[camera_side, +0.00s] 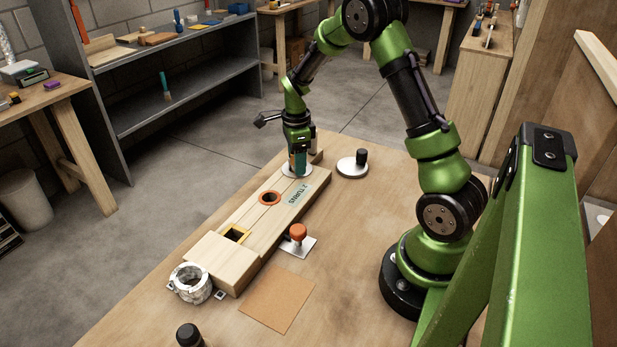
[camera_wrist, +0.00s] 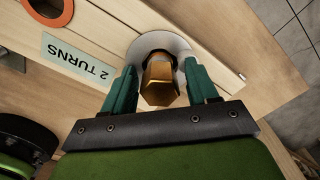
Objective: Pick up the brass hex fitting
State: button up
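The brass hex fitting (camera_wrist: 160,82) shows in the wrist view, standing over a pale round disc (camera_wrist: 150,42) on the wooden fixture. My gripper (camera_wrist: 160,88) has its two teal fingers on either side of the fitting. A gap shows between each finger and the brass, so it is open around the fitting. In the side view my gripper (camera_side: 298,168) points down over the disc (camera_side: 296,171) at the far end of the fixture (camera_side: 255,222).
The fixture has an orange-ringed hole (camera_side: 270,198), a yellow-edged square opening (camera_side: 236,235) and a "2 TURNS" label (camera_side: 298,194). Nearby are a black-knobbed disc (camera_side: 352,167), an orange knob on a plate (camera_side: 298,234), a whitish ring clamp (camera_side: 191,284) and a brown sheet (camera_side: 278,299).

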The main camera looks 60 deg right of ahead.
grip_shut()
jog(key=shift+r, duration=0.5)
jog(key=r, duration=0.1)
jog(key=s+r, duration=0.1)
jog(key=shift+a+r, duration=0.2)
jog(key=shift+r, duration=0.2)
jog(key=s+a+r, duration=0.1)
jog(key=s+a, duration=0.5)
jog(key=s, duration=0.7)
jog(key=shift+s, duration=0.3)
